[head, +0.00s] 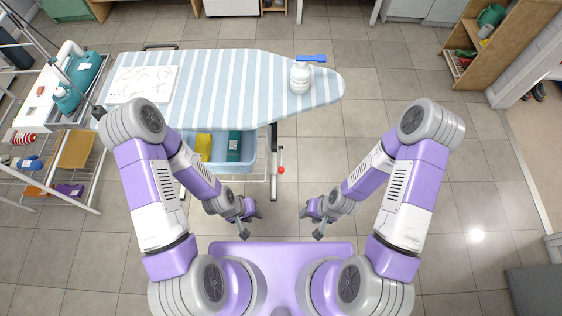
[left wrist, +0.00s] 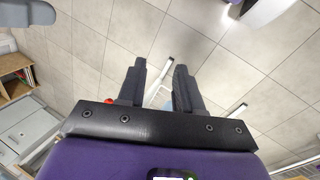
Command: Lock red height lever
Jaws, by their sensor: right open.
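The red height lever (head: 281,169) is a small red-tipped piece on a white post under the ironing board (head: 235,75), right of the blue basket. A bit of red (left wrist: 108,102) shows beside a finger in the left wrist view, perhaps the same lever. My left gripper (head: 251,224) is open and empty, in front of the lever and a little to its left. Its two fingers (left wrist: 160,68) stand apart in the left wrist view. My right gripper (head: 310,225) is open and empty, in front of the lever and to its right. Neither touches it.
A white bottle with a blue top (head: 300,78) stands on the board. A blue basket (head: 246,160) with a yellow and a green bottle sits below. A shelf rack (head: 88,190) stands left. The tiled floor (head: 490,190) is free on the right.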

